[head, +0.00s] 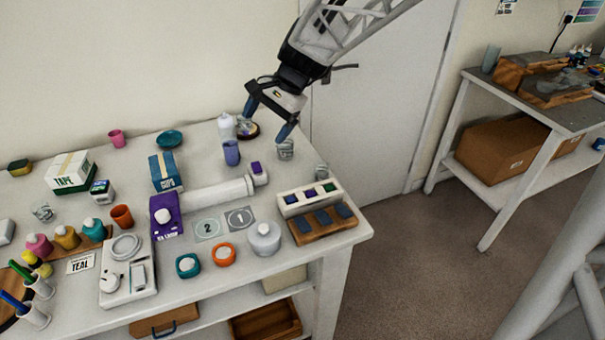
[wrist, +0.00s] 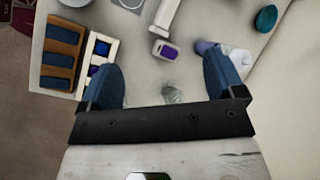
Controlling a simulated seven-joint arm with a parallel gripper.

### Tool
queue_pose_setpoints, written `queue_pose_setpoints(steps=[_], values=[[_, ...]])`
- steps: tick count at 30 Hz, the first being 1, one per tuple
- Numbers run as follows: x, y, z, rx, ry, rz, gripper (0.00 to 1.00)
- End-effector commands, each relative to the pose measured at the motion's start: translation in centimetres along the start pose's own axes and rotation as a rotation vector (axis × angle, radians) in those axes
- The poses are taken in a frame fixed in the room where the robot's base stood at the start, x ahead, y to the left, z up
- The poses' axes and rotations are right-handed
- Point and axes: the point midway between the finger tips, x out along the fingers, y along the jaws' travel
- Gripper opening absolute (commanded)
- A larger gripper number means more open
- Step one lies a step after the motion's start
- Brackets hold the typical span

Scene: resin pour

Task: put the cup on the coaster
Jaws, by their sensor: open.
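My gripper (head: 268,120) is open and empty above the far right part of the table; its blue fingers also show in the wrist view (wrist: 162,82). A blue-violet cup (head: 231,152) stands upright below and left of it, in front of a white bottle. A pink cup (head: 116,138) stands at the back left, and an orange-brown cup (head: 122,215) stands left of the purple box. Two flat square pads, marked 2 (head: 207,229) and 1 (head: 239,218), lie mid-table and look like coasters. I cannot tell which cup or pad is meant.
A clear crumpled-looking object (head: 286,150) stands below my gripper, also between the fingers in the wrist view (wrist: 173,94). A white bottle (head: 226,126) and a white roll (head: 215,192) are nearby. A wooden tray (head: 322,236) and white lidded pot (head: 264,238) stand at front right.

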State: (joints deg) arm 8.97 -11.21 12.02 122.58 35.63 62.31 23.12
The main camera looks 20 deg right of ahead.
Motion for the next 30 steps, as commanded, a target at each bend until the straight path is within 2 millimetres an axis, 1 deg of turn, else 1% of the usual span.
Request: queue_pose_setpoints(steps=[1,3,9,15,21,24,27,30], values=[[-0.3,0.8,1.4,-0.047,0.021,0.018,0.88],[-0.7,2.1,2.8,-0.111,0.051,0.047,0.88],[-1.4,5.9,6.7,-0.293,0.132,0.13,0.88],[-1.9,9.8,9.9,-0.477,0.21,0.217,0.88],[-2.3,13.8,12.6,-0.657,0.286,0.306,0.88],[-2.4,15.7,13.7,-0.741,0.323,0.349,0.88],[-2.4,17.2,14.4,-0.811,0.35,0.387,0.88],[-2.5,18.3,14.9,-0.861,0.37,0.414,0.88]])
